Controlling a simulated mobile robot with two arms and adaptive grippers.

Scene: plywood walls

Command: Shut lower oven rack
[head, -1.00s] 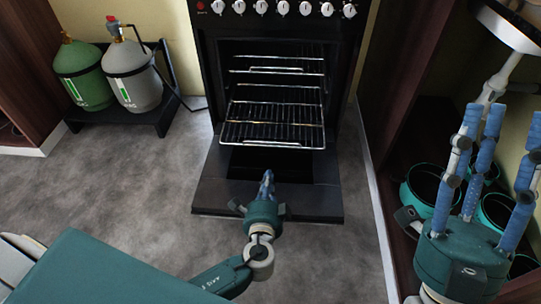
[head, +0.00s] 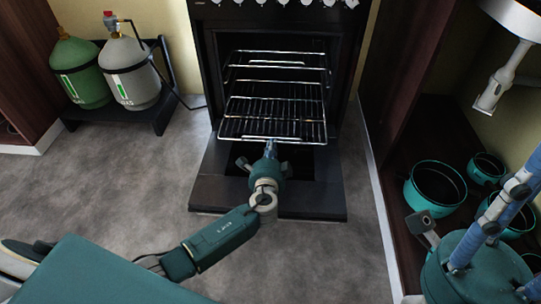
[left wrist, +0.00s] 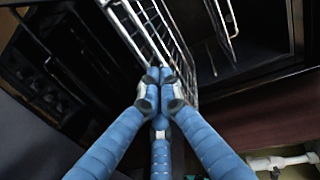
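The lower oven rack (head: 275,110) is a wire grid that sticks out of the open oven over the lowered door (head: 225,190). My left gripper (head: 271,147) is at the middle of the rack's front edge. In the left wrist view, its blue fingers (left wrist: 160,84) are drawn together at the tips beside the rack wires (left wrist: 150,30). I cannot tell whether they touch the rack, and nothing is seen held. My right gripper (head: 515,195) is at the lower right, partly cut off by the frame, its fingers spread and empty.
An upper rack (head: 275,66) sits inside the oven. Green (head: 82,72) and grey (head: 130,72) gas bottles stand on a black stand at the left. Teal pots (head: 436,187) are on a shelf at the right. The grey floor (head: 110,190) is clear.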

